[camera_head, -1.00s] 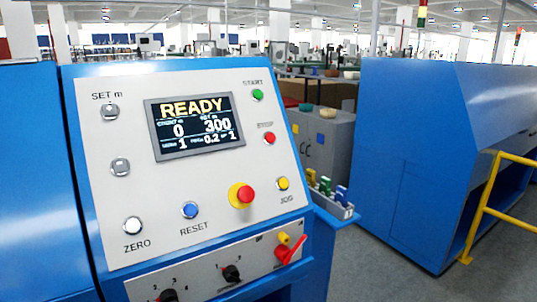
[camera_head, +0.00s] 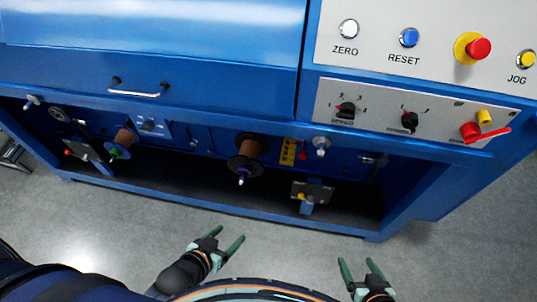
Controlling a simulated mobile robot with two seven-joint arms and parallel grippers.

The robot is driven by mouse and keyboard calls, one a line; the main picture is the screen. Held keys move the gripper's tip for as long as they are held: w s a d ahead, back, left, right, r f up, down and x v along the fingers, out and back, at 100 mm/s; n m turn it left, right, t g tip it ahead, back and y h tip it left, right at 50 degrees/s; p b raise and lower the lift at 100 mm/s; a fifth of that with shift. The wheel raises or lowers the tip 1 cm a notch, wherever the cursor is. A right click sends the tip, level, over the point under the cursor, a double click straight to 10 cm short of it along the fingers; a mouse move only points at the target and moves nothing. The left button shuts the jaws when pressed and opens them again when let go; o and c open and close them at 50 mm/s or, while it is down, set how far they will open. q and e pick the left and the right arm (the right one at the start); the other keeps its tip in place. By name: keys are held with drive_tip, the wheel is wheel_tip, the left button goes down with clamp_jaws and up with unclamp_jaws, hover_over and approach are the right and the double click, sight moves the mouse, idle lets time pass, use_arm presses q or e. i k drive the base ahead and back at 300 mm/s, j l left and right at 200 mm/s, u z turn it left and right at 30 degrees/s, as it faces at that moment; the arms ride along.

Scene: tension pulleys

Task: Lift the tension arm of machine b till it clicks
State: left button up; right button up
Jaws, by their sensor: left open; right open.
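A blue machine (camera_head: 150,60) fills the upper part of the head view. No letter marking it as machine b is readable. Its open lower bay holds a copper spool with a green tip (camera_head: 113,153) at left and a larger copper spool with a purple hub (camera_head: 247,148) near the middle. A dark plate with a yellow knob (camera_head: 315,192) stands at right, and a dark plate with a red knob (camera_head: 85,150) at left. I cannot tell which part is the tension arm. My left gripper (camera_head: 229,234) and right gripper (camera_head: 355,260) are open and empty, in front of the bay.
The control panel (camera_head: 390,50) has buttons and a red emergency stop (camera_head: 478,48). A lower strip carries black knobs (camera_head: 345,110) and a red lever (camera_head: 485,131). A cover handle (camera_head: 138,94) juts out at left. Grey floor (camera_head: 290,240) is clear before the machine.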

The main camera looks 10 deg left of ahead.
sight(82, 120)
drive_tip(key=j+u, duration=0.1)
drive_tip(key=u, duration=1.9)
drive_tip(key=i+j+z, duration=0.15)
drive_tip(key=i+j, duration=1.2)
drive_tip(key=i+j+z, duration=0.15)
drive_tip(key=i+j, duration=1.3)
drive_tip(key=j, duration=0.1)
